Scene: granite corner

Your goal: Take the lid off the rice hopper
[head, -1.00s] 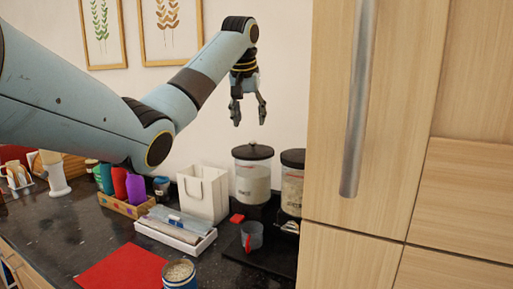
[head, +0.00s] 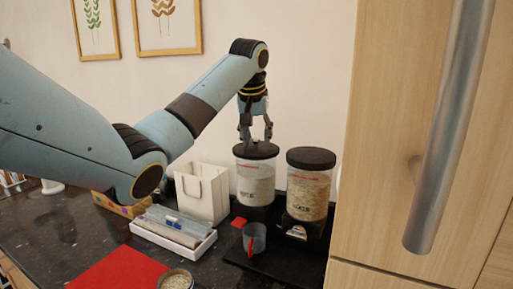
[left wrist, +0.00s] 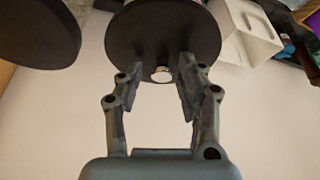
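The rice hopper (head: 255,184) is the left of two clear canisters, filled with white grain; its small label is hard to read. Its round black lid (head: 256,150) sits on top and shows as a dark disc in the left wrist view (left wrist: 160,25). A small pale-topped knob (left wrist: 161,74) on the lid lies between the fingertips. My left gripper (head: 256,138) points down just above the lid, fingers open around the knob; in the left wrist view (left wrist: 158,75) a gap shows on both sides. My right gripper is not in view.
A second hopper (head: 308,192) with tan flakes and a black lid stands close on the right, beside a wooden cabinet (head: 390,150) with a long handle. A white bag (head: 202,193), a tray (head: 172,236), and a grey cup (head: 254,237) stand nearby.

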